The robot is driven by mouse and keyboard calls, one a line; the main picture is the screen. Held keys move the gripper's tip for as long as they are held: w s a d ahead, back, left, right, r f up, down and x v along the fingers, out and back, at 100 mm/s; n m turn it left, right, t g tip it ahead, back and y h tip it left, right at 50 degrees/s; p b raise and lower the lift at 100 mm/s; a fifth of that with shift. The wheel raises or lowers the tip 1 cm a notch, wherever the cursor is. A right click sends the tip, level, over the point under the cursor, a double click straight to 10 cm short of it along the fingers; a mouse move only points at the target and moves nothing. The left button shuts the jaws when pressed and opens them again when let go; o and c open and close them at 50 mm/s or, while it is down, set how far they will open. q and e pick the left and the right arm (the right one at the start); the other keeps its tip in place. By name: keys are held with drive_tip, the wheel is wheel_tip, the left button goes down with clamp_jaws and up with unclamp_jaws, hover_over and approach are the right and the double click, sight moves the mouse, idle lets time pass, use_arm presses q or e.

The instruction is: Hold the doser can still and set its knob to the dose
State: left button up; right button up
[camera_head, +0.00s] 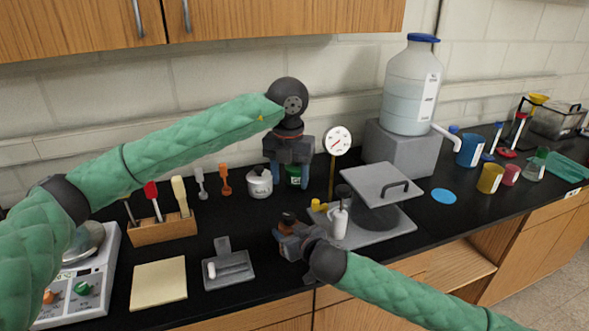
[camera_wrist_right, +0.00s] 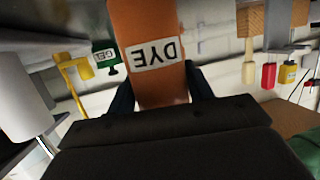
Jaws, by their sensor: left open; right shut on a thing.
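The orange doser can with a DYE label (camera_wrist_right: 150,30) fills the upper middle of the right wrist view, label upside down there. In the head view only a little of the can (camera_head: 289,225) shows, with a dark top that looks like its knob (camera_head: 288,216). My right gripper (camera_head: 287,234) is shut on the can, near the counter's front. My left gripper (camera_head: 288,172) is open, pointing down, farther back and higher. It is apart from the DYE can. Knob marks are too small to read.
A green GEL can (camera_head: 294,180) and a white pot (camera_head: 259,187) stand close to my left gripper. A grey tray (camera_head: 229,283) lies at left.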

use_arm(q)
drive_tip(key=shift+w+d+r+m+h, duration=0.1)
drive_tip(key=shift+d+r+m+h, duration=0.25)
drive_tip(key=shift+m, duration=2.65)
drive_tip(key=shift+w+r+m+h, duration=0.15)
drive_tip(key=shift+m+h, duration=0.35)
drive_tip(key=shift+m, duration=2.5)
drive_tip(key=shift+s+d+r+m+h, duration=0.1)
drive_tip(key=shift+d+r+m+h, duration=0.25)
drive_tip(key=shift+m, duration=2.65)
drive_tip(key=shift+a+g, duration=0.15)
drive_tip(key=shift+g, duration=0.15)
use_arm(e)
drive_tip(key=o, duration=1.1)
drive_tip(key=shift+o, duration=0.2)
